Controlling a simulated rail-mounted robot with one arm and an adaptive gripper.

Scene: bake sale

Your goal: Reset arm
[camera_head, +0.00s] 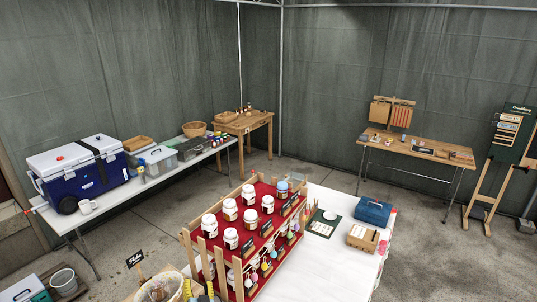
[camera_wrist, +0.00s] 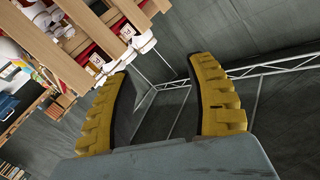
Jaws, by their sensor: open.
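My gripper (camera_wrist: 160,85) shows in the wrist view with its two yellow ribbed fingers apart and nothing between them. Beyond the fingers are the grey tent wall and a white metal truss. In the head view, small yellow pieces at the bottom edge, in front of the display rack, look like my fingertips (camera_head: 197,293). The rest of the arm is not visible there. The wooden display rack (camera_wrist: 60,50) with jars lies to the upper left of the fingers in the wrist view, tilted in the picture.
The red-lined rack (camera_head: 264,222) holds several white-lidded jars on the white table (camera_head: 328,272). A blue box (camera_head: 373,213) and a wooden box (camera_head: 362,238) stand to its right. Side tables carry a blue cooler (camera_head: 80,172) and a pegboard (camera_head: 391,113). Bare floor (camera_head: 440,255) lies at right.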

